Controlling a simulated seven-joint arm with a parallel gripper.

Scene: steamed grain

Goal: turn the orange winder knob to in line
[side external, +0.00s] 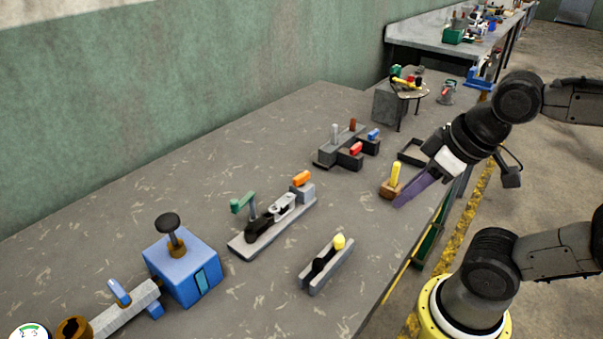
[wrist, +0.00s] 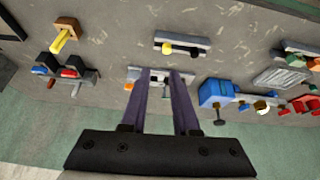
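The orange knob (side external: 301,178) sits on a small grey block at the far end of a flat grey fixture (side external: 242,246). The fixture also carries a green-topped lever (side external: 242,202) and a light metal piece. In the wrist view the orange knob (wrist: 129,86) shows small, left of my fingers, which cover part of the fixture. My gripper (side external: 400,203) has purple fingers and is in the air near the table's right edge, well to the right of the knob. In the wrist view the gripper (wrist: 162,73) is open, with a gap and nothing held between the fingers.
A wooden block with a yellow peg (side external: 395,174) stands close to my fingers. A grey holder with a yellow knob (side external: 339,242), a blue box (side external: 183,264) and a dark fixture with coloured blocks (side external: 347,148) surround the orange-knob fixture. Bare table (side external: 365,215) lies between.

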